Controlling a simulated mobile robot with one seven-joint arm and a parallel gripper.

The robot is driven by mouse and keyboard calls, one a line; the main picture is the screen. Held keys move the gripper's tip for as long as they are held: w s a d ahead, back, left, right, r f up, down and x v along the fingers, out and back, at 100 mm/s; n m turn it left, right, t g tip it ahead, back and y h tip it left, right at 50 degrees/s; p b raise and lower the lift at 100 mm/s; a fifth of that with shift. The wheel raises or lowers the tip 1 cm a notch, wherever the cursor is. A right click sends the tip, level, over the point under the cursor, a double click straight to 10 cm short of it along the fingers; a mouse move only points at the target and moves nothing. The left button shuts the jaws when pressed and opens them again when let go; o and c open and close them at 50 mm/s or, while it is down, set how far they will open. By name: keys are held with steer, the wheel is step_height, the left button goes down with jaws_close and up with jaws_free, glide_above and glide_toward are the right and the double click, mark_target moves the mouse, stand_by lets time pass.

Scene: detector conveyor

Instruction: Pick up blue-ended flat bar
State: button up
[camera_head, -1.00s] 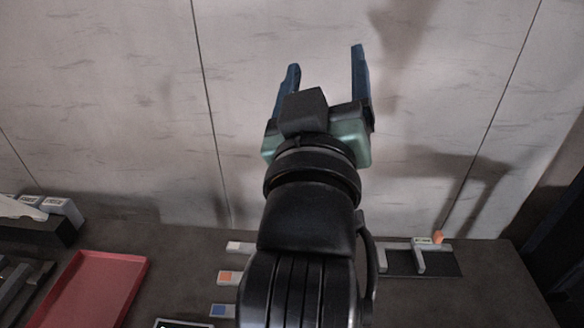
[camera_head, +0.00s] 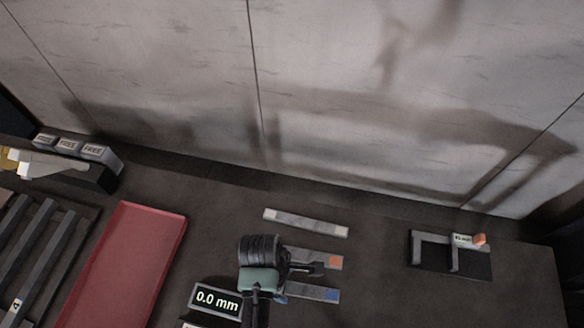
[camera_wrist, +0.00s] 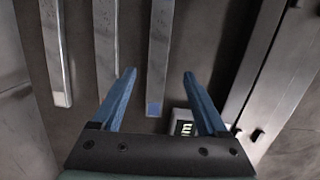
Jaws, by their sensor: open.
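The blue-ended flat bar (camera_head: 313,291) lies on the dark worktop, the nearest of three parallel flat bars. The orange-ended bar (camera_head: 326,261) lies behind it and the white-ended bar (camera_head: 306,222) is farthest back. In the wrist view, the blue-ended bar (camera_wrist: 157,60) runs away from me, its blue end showing between my open fingers. My gripper (camera_wrist: 159,75) is empty and appears above the bar, not closed on it. In the head view, my gripper (camera_head: 281,296) is over the bars' left side, and my wrist hides part of them.
A display (camera_head: 217,300) reading 0.0 mm stands left of the bars. A red tray (camera_head: 130,262) and a rack of grey bars (camera_head: 35,250) lie farther left. A fixture with an orange piece (camera_head: 450,256) stands at right. Worktop between bars and fixture is clear.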

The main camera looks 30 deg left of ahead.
mark_target(292, 288)
steer(key=shift+w+d+f+p, duration=0.1)
steer(key=shift+d+f, duration=0.1)
steer(key=shift+f, duration=0.9)
steer(key=shift+w+d+f+p, duration=0.1)
steer(key=shift+d+f, duration=0.05)
steer(key=shift+f, duration=0.9)
steer(key=shift+w+d+f+p, duration=0.1)
steer(key=shift+d+f, duration=0.1)
steer(key=shift+f, duration=0.9)
jaws_close()
steer(key=shift+w+r, duration=0.1)
